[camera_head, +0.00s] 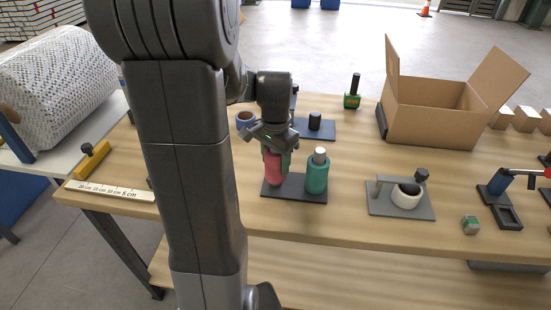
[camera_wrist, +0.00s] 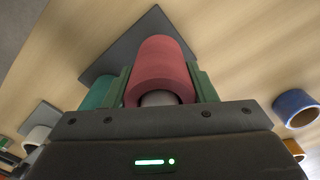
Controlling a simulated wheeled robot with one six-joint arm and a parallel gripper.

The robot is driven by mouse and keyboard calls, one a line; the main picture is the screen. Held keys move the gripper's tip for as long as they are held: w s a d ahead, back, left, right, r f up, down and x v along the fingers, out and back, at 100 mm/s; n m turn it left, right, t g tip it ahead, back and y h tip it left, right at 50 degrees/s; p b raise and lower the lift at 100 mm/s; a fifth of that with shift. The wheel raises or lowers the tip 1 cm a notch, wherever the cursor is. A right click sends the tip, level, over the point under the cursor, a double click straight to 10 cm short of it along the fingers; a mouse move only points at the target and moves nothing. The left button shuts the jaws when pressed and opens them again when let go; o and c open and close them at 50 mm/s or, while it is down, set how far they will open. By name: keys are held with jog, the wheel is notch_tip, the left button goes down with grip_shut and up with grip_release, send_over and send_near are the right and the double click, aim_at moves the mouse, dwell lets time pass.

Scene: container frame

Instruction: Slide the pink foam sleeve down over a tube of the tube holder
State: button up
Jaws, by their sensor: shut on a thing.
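The tube holder is a dark plate (camera_head: 296,194) on the wooden table, and it shows in the wrist view (camera_wrist: 128,47). Its right tube, with a pale top (camera_head: 320,153), carries a teal sleeve (camera_head: 317,176). The pink foam sleeve (camera_head: 273,170) stands roughly upright at the holder's left side, its lower end close to the plate. My gripper (camera_head: 276,150) is shut on it from above. In the wrist view the pink sleeve (camera_wrist: 162,65) lies between green fingers, with a grey tube end (camera_wrist: 159,98) inside its near opening. Whether its lower end touches the plate cannot be told.
A blue ring (camera_head: 245,119) and a plate with a black post (camera_head: 315,121) lie behind. A plate with a white ring (camera_head: 405,197) stands right, and an open cardboard box (camera_head: 430,112) back right. A ruler strip (camera_head: 110,191) lies left. Bare table surrounds the holder's front.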

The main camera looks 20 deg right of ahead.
jog(key=shift+f+b, duration=0.3)
jog(key=shift+f, duration=0.15)
jog(key=o, duration=1.5)
jog(key=shift+o, duration=0.2)
jog(key=shift+r+p, duration=3.05)
jog(key=shift+r, duration=0.5)
jog(key=shift+f, duration=0.2)
notch_tip(320, 180, down, 7)
jog(key=b, duration=0.6)
jog(key=shift+r, duration=0.1)
